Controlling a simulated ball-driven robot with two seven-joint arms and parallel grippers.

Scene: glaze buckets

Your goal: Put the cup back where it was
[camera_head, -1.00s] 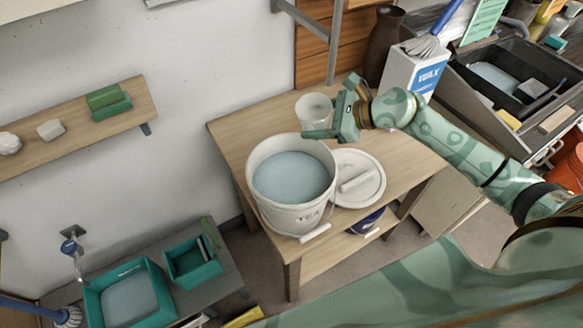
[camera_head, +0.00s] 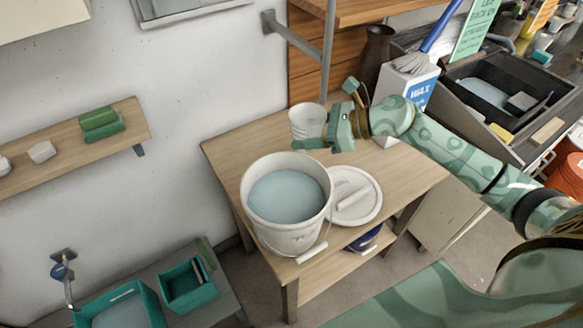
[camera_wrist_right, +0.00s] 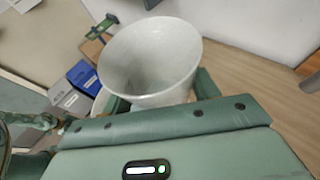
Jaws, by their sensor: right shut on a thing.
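The cup (camera_head: 306,120) is pale and translucent, and appears roughly upright at the back of the wooden table (camera_head: 230,150), behind the glaze bucket. My right gripper (camera_head: 323,132) is shut on it from the right, with a green finger along its near side. In the right wrist view the cup (camera_wrist_right: 150,62) shows its open mouth, between the green fingers. I cannot tell whether its base touches the table. The white bucket (camera_head: 285,230) holds pale blue-grey glaze. My left gripper is not in view.
A white lid (camera_head: 370,207) lies right of the bucket. A wax box (camera_head: 422,85) and a dark vase (camera_head: 373,55) stand at the back right. A metal post (camera_head: 329,60) rises behind the cup. Bare tabletop lies left of the cup.

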